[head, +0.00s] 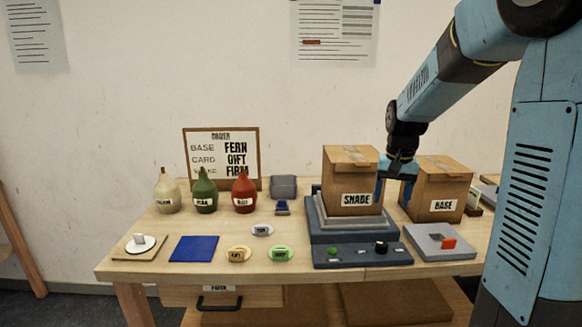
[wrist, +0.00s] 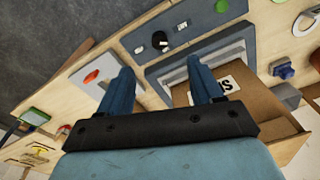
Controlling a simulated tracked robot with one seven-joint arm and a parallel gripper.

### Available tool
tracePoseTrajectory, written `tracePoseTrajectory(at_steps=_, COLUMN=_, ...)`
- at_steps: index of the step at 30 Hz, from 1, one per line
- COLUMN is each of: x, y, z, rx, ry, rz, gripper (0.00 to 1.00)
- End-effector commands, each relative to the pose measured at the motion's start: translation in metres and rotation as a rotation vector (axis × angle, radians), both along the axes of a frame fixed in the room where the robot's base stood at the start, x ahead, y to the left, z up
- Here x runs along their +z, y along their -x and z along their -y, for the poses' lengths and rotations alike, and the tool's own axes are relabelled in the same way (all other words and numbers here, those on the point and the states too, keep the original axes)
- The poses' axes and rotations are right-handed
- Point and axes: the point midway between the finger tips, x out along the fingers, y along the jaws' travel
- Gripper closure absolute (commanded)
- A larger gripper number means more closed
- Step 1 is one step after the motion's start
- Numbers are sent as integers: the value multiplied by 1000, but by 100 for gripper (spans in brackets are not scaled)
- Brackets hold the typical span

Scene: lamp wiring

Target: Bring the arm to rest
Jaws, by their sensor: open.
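My gripper (head: 394,188) hangs at the end of my blue arm, fingers pointing down, between the SHADE box and the BASE box. In the wrist view its two blue fingers (wrist: 162,82) are spread apart with nothing between them. The cardboard SHADE box (head: 352,182) stands on a grey stepped platform (head: 330,232), just left of my gripper. Its cardboard also shows in the wrist view (wrist: 255,100), beside and below the right finger. The cardboard BASE box (head: 438,190) stands to the right. I cannot tell whether a finger touches either box.
The wooden table (head: 140,262) carries cream (head: 166,192), green (head: 205,192) and red (head: 244,192) bottles. An order board (head: 222,150) stands behind them. A blue mat (head: 194,248), round tags (head: 282,253) and a grey plate with a red switch (head: 440,242) lie in front. Space above the left side is free.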

Motion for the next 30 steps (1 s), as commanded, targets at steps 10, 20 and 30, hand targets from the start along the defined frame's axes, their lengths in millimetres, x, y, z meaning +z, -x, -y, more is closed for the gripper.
tracePoseTrajectory(at_steps=10, x=53, y=77, z=-18, rx=98, ry=5, rz=133, gripper=35)
tracePoseTrajectory(at_steps=20, x=79, y=151, z=-33, rx=189, ry=31, rz=254, gripper=35)
tracePoseTrajectory(at_steps=30, x=84, y=221, z=-44, rx=276, ry=76, rz=372, gripper=35)
